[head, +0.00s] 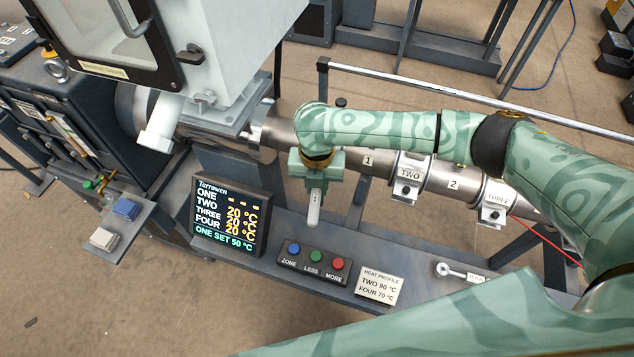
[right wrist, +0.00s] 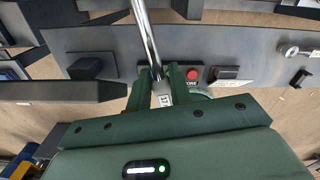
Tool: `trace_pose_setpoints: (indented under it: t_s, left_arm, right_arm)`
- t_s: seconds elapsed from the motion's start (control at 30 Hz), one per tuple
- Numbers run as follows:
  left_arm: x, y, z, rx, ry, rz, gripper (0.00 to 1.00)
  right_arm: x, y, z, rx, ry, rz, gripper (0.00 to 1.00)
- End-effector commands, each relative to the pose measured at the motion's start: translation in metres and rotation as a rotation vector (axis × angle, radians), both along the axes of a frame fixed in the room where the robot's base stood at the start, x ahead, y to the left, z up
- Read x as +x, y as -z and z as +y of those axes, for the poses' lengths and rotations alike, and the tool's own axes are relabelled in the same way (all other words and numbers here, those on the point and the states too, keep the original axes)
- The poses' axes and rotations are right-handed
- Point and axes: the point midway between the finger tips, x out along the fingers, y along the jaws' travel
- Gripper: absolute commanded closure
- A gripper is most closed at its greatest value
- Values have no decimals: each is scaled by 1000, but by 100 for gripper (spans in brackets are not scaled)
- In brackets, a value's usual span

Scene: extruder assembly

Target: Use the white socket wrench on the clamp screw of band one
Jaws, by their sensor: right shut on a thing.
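My right gripper (head: 316,182) points down in front of the barrel, left of the number 1 plate, shut on a white, rounded piece that I take for the white socket wrench (head: 314,209). In the right wrist view a bright metal rod (right wrist: 147,40) runs down to the fingertips (right wrist: 160,92), with a small white patch between them. I cannot tell where its socket end sits. Band one and its clamp screw are hidden behind my right wrist. Band two (head: 408,173) and band three (head: 494,202) show on the barrel (head: 438,175). My left gripper is out of view.
Below stand the temperature display (head: 232,217), a button box (head: 314,262) and a heat profile card (head: 381,285). A ring-ended metal tool (head: 450,270) lies on the shelf at right. The hopper (head: 220,50) stands close left. A rail (head: 450,96) runs behind the barrel.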

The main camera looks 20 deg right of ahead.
Motion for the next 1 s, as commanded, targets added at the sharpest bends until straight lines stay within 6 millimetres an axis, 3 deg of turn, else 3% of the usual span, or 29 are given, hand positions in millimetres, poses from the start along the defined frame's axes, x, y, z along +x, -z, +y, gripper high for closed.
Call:
trace_pose_setpoints:
  t_s: [1.0]
  left_arm:
    - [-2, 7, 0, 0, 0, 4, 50]
  right_arm:
    - [0, 15, 1, 3, -1, 1, 100]
